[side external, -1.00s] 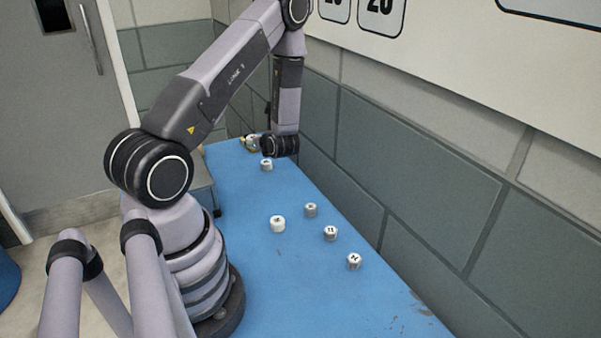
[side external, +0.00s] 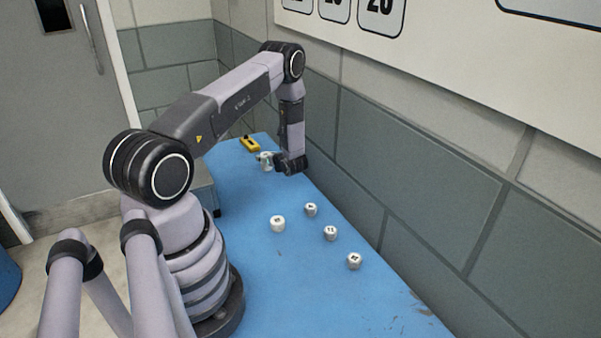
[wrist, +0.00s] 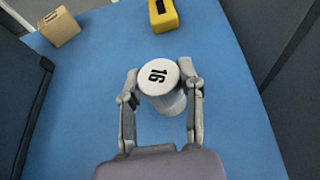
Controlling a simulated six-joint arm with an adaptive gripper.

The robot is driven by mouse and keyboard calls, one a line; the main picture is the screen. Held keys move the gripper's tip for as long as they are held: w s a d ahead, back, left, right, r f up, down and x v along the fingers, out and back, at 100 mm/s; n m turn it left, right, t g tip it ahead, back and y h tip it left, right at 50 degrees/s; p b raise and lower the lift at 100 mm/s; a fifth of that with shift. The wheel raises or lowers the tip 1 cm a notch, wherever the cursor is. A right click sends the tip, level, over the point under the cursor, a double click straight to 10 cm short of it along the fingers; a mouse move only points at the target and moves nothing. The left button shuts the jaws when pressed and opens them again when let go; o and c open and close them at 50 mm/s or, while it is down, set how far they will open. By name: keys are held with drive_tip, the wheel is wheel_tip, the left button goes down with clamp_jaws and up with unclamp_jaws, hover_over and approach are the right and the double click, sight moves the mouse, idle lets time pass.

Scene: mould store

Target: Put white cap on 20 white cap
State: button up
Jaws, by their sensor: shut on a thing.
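A white cap (wrist: 158,76) with a black number that reads like 16 is between the fingers of my gripper (wrist: 160,88). My gripper (side external: 265,160) is shut on it, near the far end of the blue table. A second white cap (wrist: 171,103) seems to show directly below the held one in the wrist view; its number is hidden. In the side view the white shape (side external: 267,165) at the gripper looks taller than a single cap. I cannot tell whether the two caps touch.
Several other white caps (side external: 277,223) stand apart on the blue table (side external: 240,190), one marked 11 (side external: 330,233). A yellow object (side external: 250,144) lies beyond my gripper. A tan block (wrist: 59,26) shows at upper left in the wrist view. A wall runs along the right.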

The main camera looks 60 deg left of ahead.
drive_tip(key=shift+f, duration=0.15)
drive_tip(key=o, duration=0.8)
